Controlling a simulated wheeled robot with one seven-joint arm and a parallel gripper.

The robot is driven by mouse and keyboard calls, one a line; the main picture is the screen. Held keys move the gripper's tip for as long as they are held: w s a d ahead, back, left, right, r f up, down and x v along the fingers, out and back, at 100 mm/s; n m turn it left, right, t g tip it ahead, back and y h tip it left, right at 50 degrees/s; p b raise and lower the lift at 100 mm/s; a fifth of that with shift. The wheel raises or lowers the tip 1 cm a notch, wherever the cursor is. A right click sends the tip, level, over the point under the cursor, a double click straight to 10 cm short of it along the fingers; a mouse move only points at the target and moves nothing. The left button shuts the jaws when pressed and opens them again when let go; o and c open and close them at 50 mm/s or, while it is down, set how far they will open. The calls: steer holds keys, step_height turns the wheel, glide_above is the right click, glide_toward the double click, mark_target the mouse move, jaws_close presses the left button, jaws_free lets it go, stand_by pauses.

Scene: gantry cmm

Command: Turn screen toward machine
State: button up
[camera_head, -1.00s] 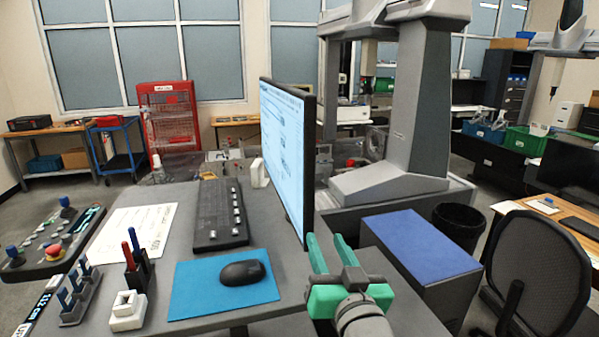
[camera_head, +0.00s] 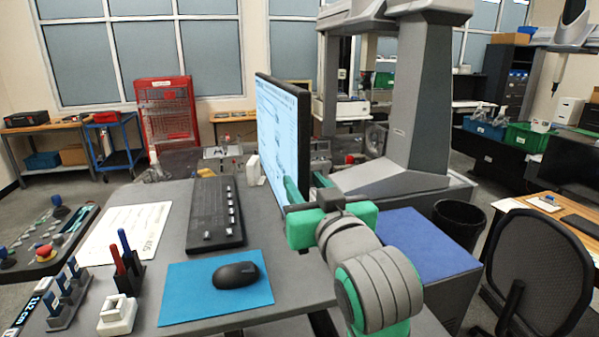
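The screen (camera_head: 281,135) is a thin black-framed monitor standing on the grey desk, its lit face turned to the left. The machine (camera_head: 415,110) is a large grey gantry column on a base behind and to the right of the screen. My gripper (camera_head: 306,187) is at the screen's near lower edge, with one green finger on the lit-face side and the other on the back side. The fingers look spread apart around the edge. Whether they touch the screen I cannot tell. The screen's lower near corner is partly hidden by my gripper.
A blue-topped cabinet (camera_head: 425,245), a bin (camera_head: 458,222) and a chair (camera_head: 540,265) stand at right.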

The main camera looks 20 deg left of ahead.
steer(key=x, duration=0.4)
steer(key=shift+w+a, duration=0.1)
steer(key=shift+a, duration=0.15)
steer(key=shift+w+a, duration=0.2)
steer(key=shift+w, duration=0.25)
steer(key=shift+w+a, duration=0.15)
steer(key=shift+w, duration=0.3)
jaws_close()
